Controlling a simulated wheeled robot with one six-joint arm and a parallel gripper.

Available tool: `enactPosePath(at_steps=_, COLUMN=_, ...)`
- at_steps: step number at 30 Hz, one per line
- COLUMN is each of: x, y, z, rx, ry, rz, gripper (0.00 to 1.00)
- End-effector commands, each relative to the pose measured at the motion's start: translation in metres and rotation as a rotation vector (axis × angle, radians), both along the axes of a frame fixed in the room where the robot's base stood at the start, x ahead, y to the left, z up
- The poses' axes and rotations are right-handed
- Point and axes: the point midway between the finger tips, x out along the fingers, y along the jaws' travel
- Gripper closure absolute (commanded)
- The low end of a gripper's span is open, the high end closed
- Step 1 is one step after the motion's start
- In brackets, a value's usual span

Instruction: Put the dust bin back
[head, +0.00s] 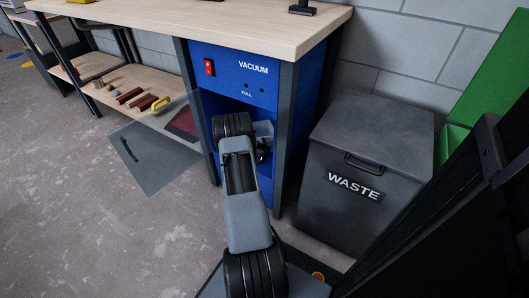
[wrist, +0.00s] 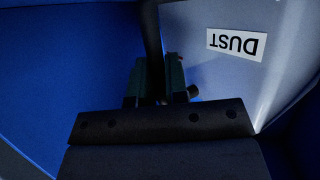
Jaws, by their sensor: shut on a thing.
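The blue vacuum cabinet (head: 264,62) stands under the workbench with its lower compartment open. The see-through door (head: 155,160) with a dark handle is swung out to the left. A grey part of the dust bin (head: 263,128) shows in the compartment mouth, mostly hidden behind my arm. In the wrist view the pale dust bin (wrist: 215,75), with an upside-down DUST label, lies close beyond my gripper (wrist: 156,82). My gripper is shut on the bin, apparently at a dark bar-like handle; the exact contact is hard to see. How deep the bin sits cannot be told.
A dark WASTE container (head: 365,165) with a lid stands right of the cabinet. A lower shelf (head: 130,88) at left holds several small blocks and battens. A green panel (head: 490,90) stands at far right.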

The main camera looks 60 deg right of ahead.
Motion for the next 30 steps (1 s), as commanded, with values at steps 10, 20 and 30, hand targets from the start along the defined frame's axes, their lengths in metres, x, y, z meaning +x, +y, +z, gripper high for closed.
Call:
enactPosePath(at_steps=10, x=0.000, y=0.000, z=-0.001, rx=0.000, ry=0.001, rz=0.000, gripper=0.84)
enactPosePath(at_steps=20, x=0.000, y=0.000, z=-0.001, rx=0.000, ry=0.001, rz=0.000, gripper=0.60)
enactPosePath(at_steps=30, x=0.004, y=0.014, z=0.010, rx=0.002, ry=0.001, rz=0.004, gripper=0.60)
